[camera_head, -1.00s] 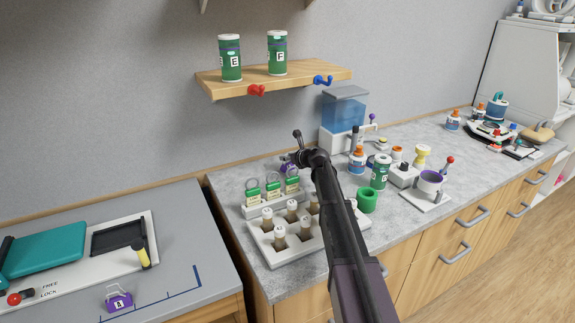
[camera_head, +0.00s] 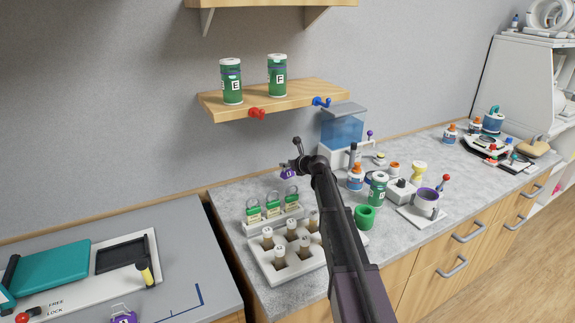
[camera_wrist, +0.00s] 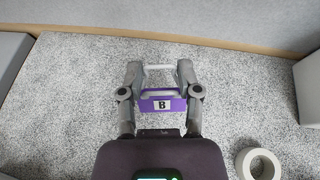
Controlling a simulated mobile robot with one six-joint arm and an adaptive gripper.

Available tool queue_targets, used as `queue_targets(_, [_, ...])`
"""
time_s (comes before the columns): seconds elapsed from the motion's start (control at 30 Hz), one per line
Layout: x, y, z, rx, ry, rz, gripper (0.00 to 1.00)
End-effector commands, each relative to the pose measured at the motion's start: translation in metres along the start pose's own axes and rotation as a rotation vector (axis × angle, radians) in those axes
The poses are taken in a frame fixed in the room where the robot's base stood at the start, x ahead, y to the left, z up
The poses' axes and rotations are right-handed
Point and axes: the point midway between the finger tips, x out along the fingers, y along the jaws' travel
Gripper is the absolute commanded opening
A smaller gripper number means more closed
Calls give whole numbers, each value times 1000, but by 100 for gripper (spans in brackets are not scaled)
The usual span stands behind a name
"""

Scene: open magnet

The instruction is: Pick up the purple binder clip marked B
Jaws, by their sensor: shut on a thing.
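The purple binder clip marked B (camera_wrist: 175,104) is between the fingers of my gripper (camera_wrist: 160,75) in the wrist view, its letter facing the camera. My gripper is shut on it. In the head view the purple clip (camera_head: 287,174) hangs at the end of my arm, at my gripper (camera_head: 297,165), and appears raised over the back of the grey counter. A second purple clip (camera_head: 123,319) lies on the left table, cut by the frame edge; its letter is hard to read.
Green-bodied padlocks (camera_head: 272,209) and a rack of vials (camera_head: 262,268) stand in front of the clip. A blue-tank device (camera_head: 342,130) and bottles stand to the right. The wooden shelf (camera_head: 225,110) with two green cans is above. A white roll (camera_wrist: 250,154) lies on the counter.

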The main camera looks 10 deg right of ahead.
Motion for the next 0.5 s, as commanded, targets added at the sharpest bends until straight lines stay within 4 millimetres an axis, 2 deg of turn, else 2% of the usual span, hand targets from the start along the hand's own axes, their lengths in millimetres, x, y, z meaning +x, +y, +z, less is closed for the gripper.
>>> queue_targets(0.03, [-4, 0, 11, 0, 0, 0, 4])
queue_targets(0.2, [-11, 0, 27, 0, 0, 0, 4])
queue_targets(0.5, [-18, 1, 45, 0, 0, 1, 4])
